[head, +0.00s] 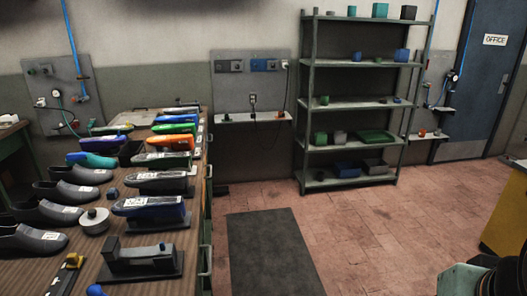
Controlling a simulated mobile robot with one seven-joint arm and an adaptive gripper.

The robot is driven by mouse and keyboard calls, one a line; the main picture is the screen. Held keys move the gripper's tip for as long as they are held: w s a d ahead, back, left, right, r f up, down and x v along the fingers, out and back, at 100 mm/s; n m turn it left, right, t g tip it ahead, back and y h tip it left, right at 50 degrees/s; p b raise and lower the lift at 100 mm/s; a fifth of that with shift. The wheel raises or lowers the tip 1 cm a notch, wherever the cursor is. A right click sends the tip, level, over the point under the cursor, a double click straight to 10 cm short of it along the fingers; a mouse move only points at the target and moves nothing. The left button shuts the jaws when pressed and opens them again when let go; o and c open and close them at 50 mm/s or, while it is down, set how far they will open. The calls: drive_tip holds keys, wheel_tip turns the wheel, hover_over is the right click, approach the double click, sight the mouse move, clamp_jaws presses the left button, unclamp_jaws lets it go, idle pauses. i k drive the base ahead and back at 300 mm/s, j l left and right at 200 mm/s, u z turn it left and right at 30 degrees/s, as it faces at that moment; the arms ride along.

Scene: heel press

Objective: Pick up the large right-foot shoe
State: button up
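Several dark grey shoes lie in a row along the left of the wooden bench, the nearest shoe (28,241) at the left edge, with a second shoe (40,211) and a third shoe (66,191) behind it. They carry white labels too small to read, so I cannot tell which is the large right-foot one. A second row of foot-shaped pieces on dark bases stands to their right, including a blue one (158,214), a grey one (155,186), a green one (160,163) and an orange one (170,143). My gripper is not in view.
The bench (120,278) also holds a round grey tin (94,221) and a dark press-like device (142,260). A metal shelf (350,147) stands at the back wall. A dark mat (270,255) lies on open brick-coloured floor. A yellow cabinet (505,225) is at the right.

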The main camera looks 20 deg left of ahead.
sight(76, 175)
drive_tip(key=i+l+u, duration=0.15)
drive_tip(key=i, duration=0.35)
drive_tip(key=i+l+u, duration=0.15)
drive_tip(key=i, duration=0.35)
drive_tip(key=i+u, duration=0.35)
drive_tip(key=i, duration=0.15)
drive_tip(key=i+u, duration=0.35)
drive_tip(key=i, duration=0.15)
drive_tip(key=i+u, duration=0.35)
drive_tip(key=i+l+u, duration=0.15)
drive_tip(key=i+u, duration=0.45)
drive_tip(key=u, duration=0.2)
drive_tip(key=i+u, duration=0.2)
drive_tip(key=u, duration=0.15)
drive_tip(key=i+u, duration=0.2)
drive_tip(key=u, duration=0.2)
drive_tip(key=i+u, duration=0.4)
drive_tip(key=u, duration=0.25)
